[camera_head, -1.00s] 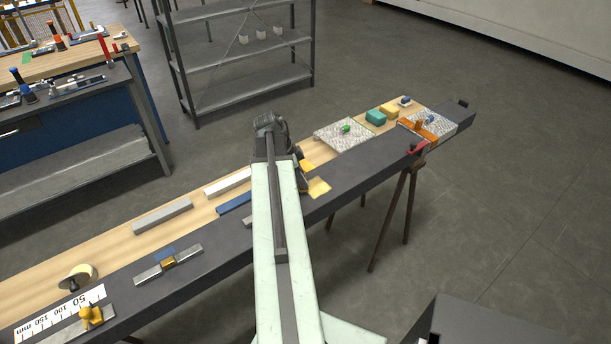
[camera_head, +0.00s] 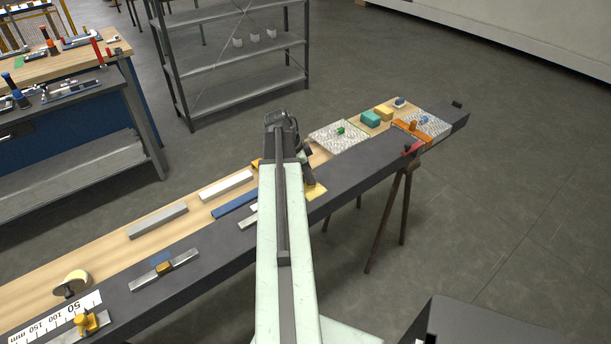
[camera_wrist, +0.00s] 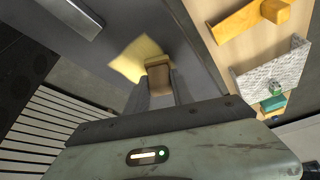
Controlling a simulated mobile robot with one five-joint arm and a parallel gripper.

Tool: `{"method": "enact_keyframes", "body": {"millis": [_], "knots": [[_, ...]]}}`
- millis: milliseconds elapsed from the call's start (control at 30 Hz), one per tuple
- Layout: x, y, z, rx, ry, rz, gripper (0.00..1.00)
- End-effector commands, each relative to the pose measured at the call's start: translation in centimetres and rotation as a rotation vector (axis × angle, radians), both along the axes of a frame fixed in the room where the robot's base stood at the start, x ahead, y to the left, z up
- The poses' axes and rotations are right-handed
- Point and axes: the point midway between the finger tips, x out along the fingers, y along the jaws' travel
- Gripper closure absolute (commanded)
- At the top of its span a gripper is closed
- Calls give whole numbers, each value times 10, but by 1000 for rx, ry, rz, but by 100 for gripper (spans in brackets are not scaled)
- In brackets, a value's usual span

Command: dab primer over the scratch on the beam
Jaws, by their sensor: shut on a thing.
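The dark grey beam (camera_head: 350,167) runs diagonally along the front of a wooden board. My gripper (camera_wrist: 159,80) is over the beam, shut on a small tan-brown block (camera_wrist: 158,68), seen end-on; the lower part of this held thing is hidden. A flat yellow patch (camera_wrist: 134,58) lies just beyond the block in the wrist view. The patch also shows on the beam in the head view (camera_head: 316,191), close to my gripper's lower end. I cannot tell whether the held block touches the patch or the beam. I cannot make out a scratch.
A white bar (camera_head: 226,186), a grey bar (camera_head: 157,221) and a blue bar (camera_head: 233,204) lie left of my arm. Teal (camera_head: 370,118) and yellow (camera_head: 383,112) blocks and an orange clamp-like piece (camera_head: 411,130) stand to the right. A trestle (camera_head: 390,215) supports the beam.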

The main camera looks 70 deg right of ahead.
Motion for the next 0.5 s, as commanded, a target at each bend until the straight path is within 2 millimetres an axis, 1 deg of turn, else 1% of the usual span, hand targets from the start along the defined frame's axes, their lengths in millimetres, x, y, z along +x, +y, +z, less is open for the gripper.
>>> {"method": "enact_keyframes", "body": {"millis": [33, 233, 500], "knots": [[-2, -6, -1, -1, 0, -2, 100], [-12, -23, -2, 0, 0, -1, 100], [-14, -24, -2, 0, 0, 0, 100]]}}
